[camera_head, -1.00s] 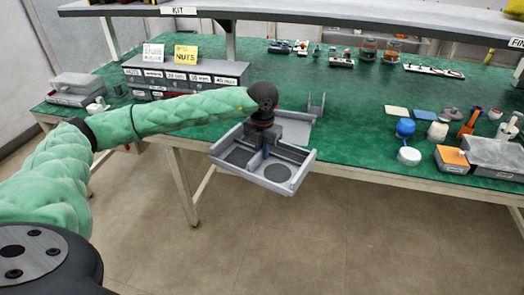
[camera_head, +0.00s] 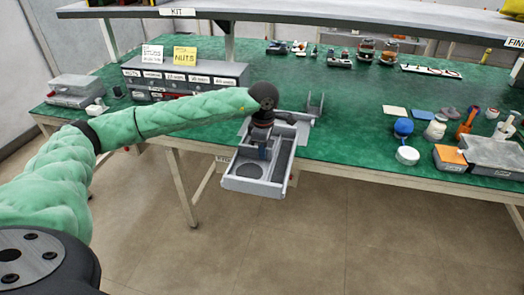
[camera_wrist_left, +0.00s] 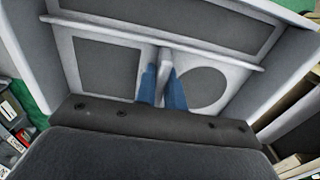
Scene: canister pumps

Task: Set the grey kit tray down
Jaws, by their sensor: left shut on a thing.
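The grey kit tray (camera_head: 254,187) hangs at the front edge of the green bench, mostly out over the floor. It has divided compartments, one with a dark round pad, and looks empty. My left gripper (camera_head: 263,152) is above it, shut on a thin inner divider. The left wrist view shows the blue fingertips (camera_wrist_left: 162,88) on both sides of that divider, with the tray (camera_wrist_left: 220,62) filling most of the picture. The tray's far end is partly hidden behind my gripper. My right gripper is not in view.
The green bench top (camera_head: 345,142) is clear right of the tray. A grey upright bracket (camera_head: 316,105) stands just behind it. A drawer unit (camera_head: 185,75) is at back left. Blue and white canister parts (camera_head: 404,128) and an orange-topped box (camera_head: 452,157) are at right.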

